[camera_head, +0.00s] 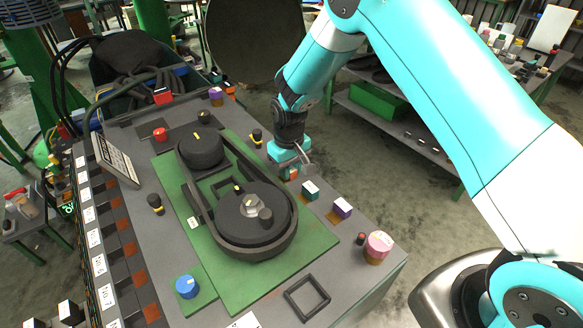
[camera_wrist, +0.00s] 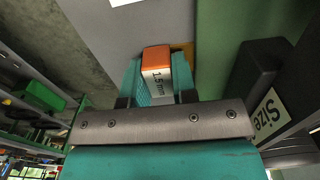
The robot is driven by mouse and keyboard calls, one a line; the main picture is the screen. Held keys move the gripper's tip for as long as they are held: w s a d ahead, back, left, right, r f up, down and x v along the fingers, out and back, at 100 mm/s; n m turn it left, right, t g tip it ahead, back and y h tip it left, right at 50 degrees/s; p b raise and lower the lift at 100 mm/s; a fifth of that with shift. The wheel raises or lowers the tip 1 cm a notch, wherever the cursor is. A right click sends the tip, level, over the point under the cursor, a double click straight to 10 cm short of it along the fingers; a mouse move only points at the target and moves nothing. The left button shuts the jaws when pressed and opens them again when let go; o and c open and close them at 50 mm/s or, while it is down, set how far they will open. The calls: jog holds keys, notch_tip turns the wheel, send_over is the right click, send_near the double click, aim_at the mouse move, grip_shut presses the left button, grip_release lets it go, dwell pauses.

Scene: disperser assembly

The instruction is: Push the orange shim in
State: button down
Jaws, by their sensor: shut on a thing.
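The orange shim (camera_wrist: 156,58) is a small block with an orange top and a white side marked "1.5mm". It sits between the two fingers of my gripper (camera_wrist: 158,85) in the wrist view. In the head view my gripper (camera_head: 290,160) is low over the grey bench at the right edge of the green plate. A bit of the orange shim (camera_head: 291,173) shows just below the gripper. The gripper is shut on the shim. The shim's lower part is hidden, so I cannot tell whether it touches the bench.
The black belt assembly (camera_head: 252,222) on the green plate (camera_head: 222,292) lies to the left. A pink-topped knob (camera_head: 378,246) and a black square frame (camera_head: 307,297) are nearer.

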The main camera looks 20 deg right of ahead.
jog(key=c, duration=0.9)
grip_release()
jog(key=shift+a, duration=0.25)
jog(key=shift+d, duration=0.45)
jog(key=shift+w+d+r, duration=0.2)
jog(key=shift+d+r, duration=0.1)
jog(key=shift+r, duration=0.2)
jog(key=shift+w+d+r, duration=0.15)
jog(key=shift+d+r, duration=0.1)
jog(key=shift+r, duration=0.2)
notch_tip(320, 180, up, 16)
jog(key=b, duration=0.3)
jog(key=shift+s+a+r+n+y+p, duration=0.2)
jog(key=shift+s+a+r+n+y, duration=0.65)
jog(key=shift+s, duration=2.3)
jog(key=shift+s+a+r+m+p, duration=0.1)
jog(key=shift+s+a+r+p, duration=0.1)
jog(key=shift+s+r, duration=2.15)
jog(key=shift+s+a+r+n+y+p, duration=0.15)
jog(key=shift+s+a+r+n+y, duration=0.35)
jog(key=shift+s, duration=3.4)
jog(key=shift+s, duration=0.1)
